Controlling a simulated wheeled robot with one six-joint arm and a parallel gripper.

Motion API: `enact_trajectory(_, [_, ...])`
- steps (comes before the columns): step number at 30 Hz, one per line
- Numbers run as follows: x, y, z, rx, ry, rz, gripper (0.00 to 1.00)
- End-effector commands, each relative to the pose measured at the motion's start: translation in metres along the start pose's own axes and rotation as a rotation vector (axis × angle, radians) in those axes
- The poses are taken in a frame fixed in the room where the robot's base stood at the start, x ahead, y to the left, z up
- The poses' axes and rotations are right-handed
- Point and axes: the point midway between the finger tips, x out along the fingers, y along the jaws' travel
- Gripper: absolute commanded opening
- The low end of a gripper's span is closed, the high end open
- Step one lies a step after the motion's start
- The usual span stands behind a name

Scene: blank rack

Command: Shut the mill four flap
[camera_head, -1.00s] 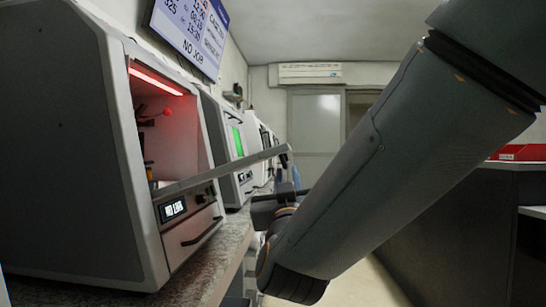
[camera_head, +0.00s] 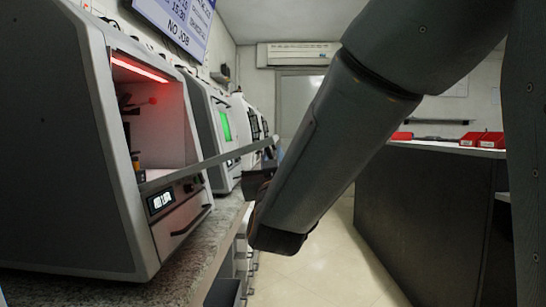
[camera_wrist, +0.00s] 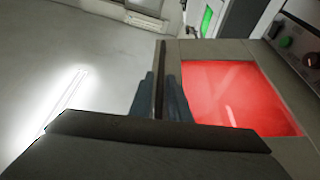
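The nearest mill (camera_head: 75,150) is a grey box at the left with a red-lit chamber. Its flap (camera_head: 205,164) stands open, sticking out to the right and seen nearly edge-on. No number on this mill is readable. In the wrist view the flap's frame (camera_wrist: 220,52) surrounds a red-looking window (camera_wrist: 235,95). My gripper (camera_wrist: 161,98) is at the flap's outer edge, its two fingers on either side of a dark strip there. Whether they press on it is unclear. In the head view my arm mostly hides the gripper.
More mills stand in a row behind, one with a green screen (camera_head: 225,126). They rest on a speckled worktop (camera_head: 190,258). A dark counter (camera_head: 430,215) with red boxes (camera_head: 482,140) is at the right. The pale floor (camera_head: 325,255) between is clear.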

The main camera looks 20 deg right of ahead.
Motion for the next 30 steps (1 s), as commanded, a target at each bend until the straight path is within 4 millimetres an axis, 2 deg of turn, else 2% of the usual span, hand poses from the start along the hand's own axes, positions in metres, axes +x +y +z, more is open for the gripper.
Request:
enact_trajectory(2, [-0.0001, 0.0000, -0.0001, 0.000, 0.000, 0.000, 0.16])
enact_trajectory(6, [-0.0002, -0.0001, -0.0002, 0.000, 0.000, 0.000, 0.00])
enact_trajectory(30, [-0.0004, -0.0003, -0.0004, 0.000, 0.000, -0.001, 0.00])
